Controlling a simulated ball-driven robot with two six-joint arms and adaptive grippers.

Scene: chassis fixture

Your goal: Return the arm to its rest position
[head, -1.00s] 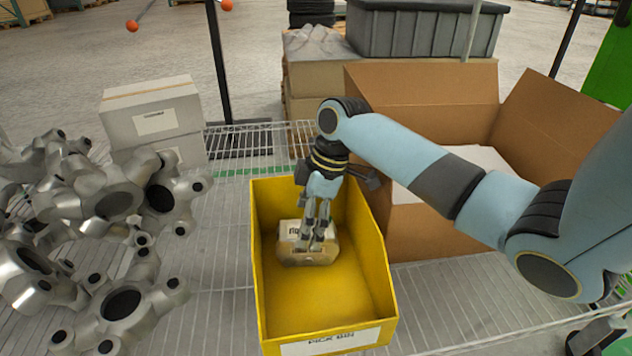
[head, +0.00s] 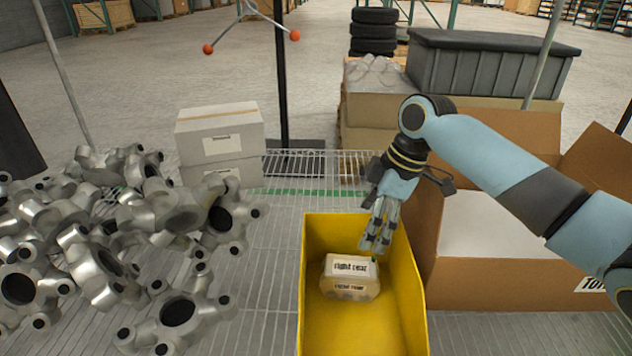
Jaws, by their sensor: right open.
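My right arm comes in from the right, over an open cardboard box. My right gripper (head: 374,248) is open and empty, with its fingers pointing down above the back right part of the yellow bin (head: 413,300). Inside the bin lies a small beige part (head: 350,279) with white labels reading "right rear". The fingertips are above and behind the part and look apart from it. My left gripper is not in view.
Several silver metal castings (head: 180,312) are heaped on the wire shelf (head: 265,285) at the left. White boxes (head: 220,135) stand behind them. The open cardboard box (head: 520,283) stands right of the bin. A grey lidded tote (head: 485,70) is farther back.

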